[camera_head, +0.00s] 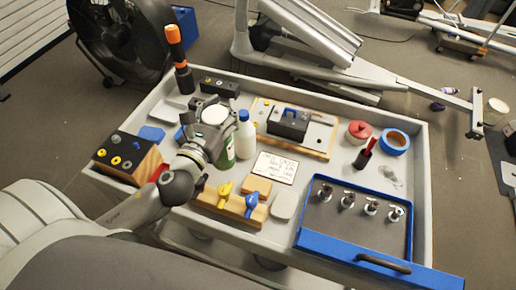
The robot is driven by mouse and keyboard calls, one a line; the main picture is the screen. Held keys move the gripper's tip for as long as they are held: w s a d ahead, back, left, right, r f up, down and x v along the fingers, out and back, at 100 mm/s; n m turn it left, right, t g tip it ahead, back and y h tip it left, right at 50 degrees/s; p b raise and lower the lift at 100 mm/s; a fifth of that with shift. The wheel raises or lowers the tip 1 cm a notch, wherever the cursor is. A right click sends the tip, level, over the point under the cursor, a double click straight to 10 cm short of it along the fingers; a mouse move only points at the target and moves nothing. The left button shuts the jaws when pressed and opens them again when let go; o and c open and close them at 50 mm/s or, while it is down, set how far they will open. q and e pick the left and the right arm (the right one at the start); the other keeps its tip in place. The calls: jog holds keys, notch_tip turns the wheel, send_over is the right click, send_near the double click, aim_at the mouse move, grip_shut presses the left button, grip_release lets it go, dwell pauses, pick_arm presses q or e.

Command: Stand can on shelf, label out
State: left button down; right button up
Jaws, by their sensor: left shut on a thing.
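My left gripper (212,118) reaches in from the left over the grey cart top. It is shut on a can with a pale round top; part of its green side (227,157) shows below the fingers. The gripper hides most of the can, and I cannot make out its label or whether its base touches the cart. A white bottle with a blue cap (245,136) stands upright just right of it. No shelf is clearly seen apart from the cart's tray top (330,158). My right gripper is not in view.
The cart is crowded: a blue-edged tray with metal knobs (318,222), a wooden block with yellow and blue clamps (232,203), a written card (277,168), blue tape (396,142), a red round thing (359,131) and a black-topped box (122,150). A fan (117,38) stands behind.

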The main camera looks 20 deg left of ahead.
pick_arm(q)
notch_tip(320, 180, down, 9)
jog(key=b, duration=0.3)
jog(key=shift+f, duration=0.1)
jog(key=shift+f, duration=0.1)
jog(key=c, duration=0.5)
grip_release()
jog(key=shift+f, duration=0.1)
